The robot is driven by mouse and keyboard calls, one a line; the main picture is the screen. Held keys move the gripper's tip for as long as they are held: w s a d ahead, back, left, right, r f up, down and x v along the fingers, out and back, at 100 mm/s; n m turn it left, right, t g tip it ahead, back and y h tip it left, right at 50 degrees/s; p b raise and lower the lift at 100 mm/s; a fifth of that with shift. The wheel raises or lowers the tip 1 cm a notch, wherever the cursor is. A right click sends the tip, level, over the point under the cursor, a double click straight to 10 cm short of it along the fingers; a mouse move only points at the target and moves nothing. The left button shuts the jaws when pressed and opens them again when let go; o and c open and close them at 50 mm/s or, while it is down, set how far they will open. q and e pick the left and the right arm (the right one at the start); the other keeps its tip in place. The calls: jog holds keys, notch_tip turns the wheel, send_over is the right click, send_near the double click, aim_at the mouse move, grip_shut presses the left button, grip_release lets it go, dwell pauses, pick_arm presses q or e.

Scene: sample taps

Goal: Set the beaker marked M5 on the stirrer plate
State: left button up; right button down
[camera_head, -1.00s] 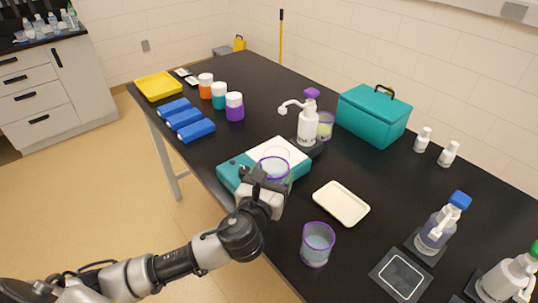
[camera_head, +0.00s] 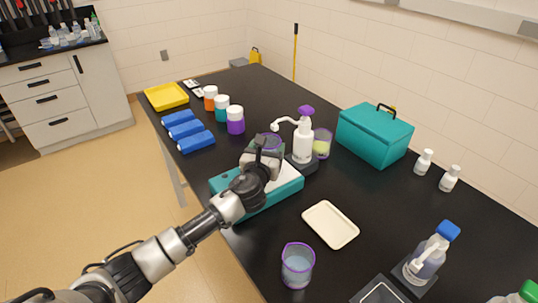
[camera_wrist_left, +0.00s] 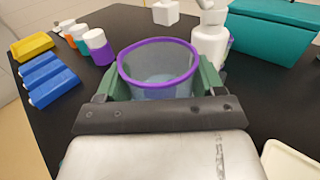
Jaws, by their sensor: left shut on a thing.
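My left gripper (camera_head: 264,148) is shut on a clear beaker with a purple rim (camera_wrist_left: 158,58). In the left wrist view its green fingers clasp the beaker from both sides, and pale liquid shows inside. In the head view the gripper mostly hides the beaker, and no mark on it is readable. The stirrer plate (camera_head: 258,200), a teal box with a white top, lies under and in front of the gripper. I cannot tell whether the beaker touches it. A second purple-rimmed beaker (camera_head: 298,266) stands near the front edge. My right gripper is out of view.
A white pump bottle with purple top (camera_head: 303,142) and a beaker of yellow-green liquid (camera_head: 322,146) stand close right of the gripper. A cream tray (camera_head: 330,225), teal case (camera_head: 374,135), jars (camera_head: 235,121) and blue blocks (camera_head: 195,141) are around. Black table is clear between tray and case.

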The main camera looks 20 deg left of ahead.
pick_arm(q)
jog(key=shift+w+a, duration=0.1)
jog(key=shift+w, duration=0.7)
notch_tip(320, 180, down, 3)
jog(key=shift+b, duration=0.3)
jog(key=shift+f, duration=0.4)
jog(key=o, duration=1)
jog(key=shift+o, duration=0.2)
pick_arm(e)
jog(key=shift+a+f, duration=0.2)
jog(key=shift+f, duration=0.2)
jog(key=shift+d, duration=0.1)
